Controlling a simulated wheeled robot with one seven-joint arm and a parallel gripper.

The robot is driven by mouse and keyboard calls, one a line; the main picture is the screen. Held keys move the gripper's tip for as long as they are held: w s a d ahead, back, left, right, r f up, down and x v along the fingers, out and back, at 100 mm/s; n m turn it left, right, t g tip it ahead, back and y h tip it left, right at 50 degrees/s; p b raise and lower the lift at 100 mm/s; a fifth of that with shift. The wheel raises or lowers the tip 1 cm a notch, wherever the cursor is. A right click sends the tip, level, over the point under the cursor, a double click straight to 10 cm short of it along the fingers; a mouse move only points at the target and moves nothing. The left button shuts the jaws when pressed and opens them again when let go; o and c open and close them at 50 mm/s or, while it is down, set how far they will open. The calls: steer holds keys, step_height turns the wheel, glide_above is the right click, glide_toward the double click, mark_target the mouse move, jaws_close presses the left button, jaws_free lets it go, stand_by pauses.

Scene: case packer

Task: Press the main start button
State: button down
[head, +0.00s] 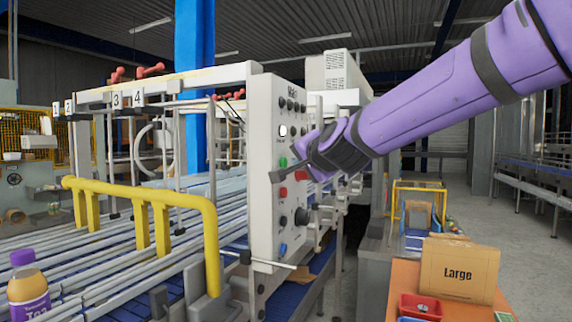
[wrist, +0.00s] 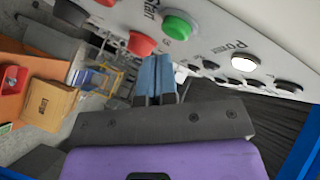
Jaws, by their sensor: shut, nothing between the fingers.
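The white control panel (head: 262,205) stands upright at the centre of the head view. A red button (wrist: 142,43) sits next to the green one.
A lit white button (head: 283,130) labelled "Power" and several dark knobs share the panel. A yellow rail (head: 150,195) and conveyor rollers lie to its left. An orange table (head: 400,292) with a box marked "Large" (head: 458,270) stands at the lower right.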

steer(key=shift+w+a, duration=0.15)
steer(key=shift+a, duration=0.2)
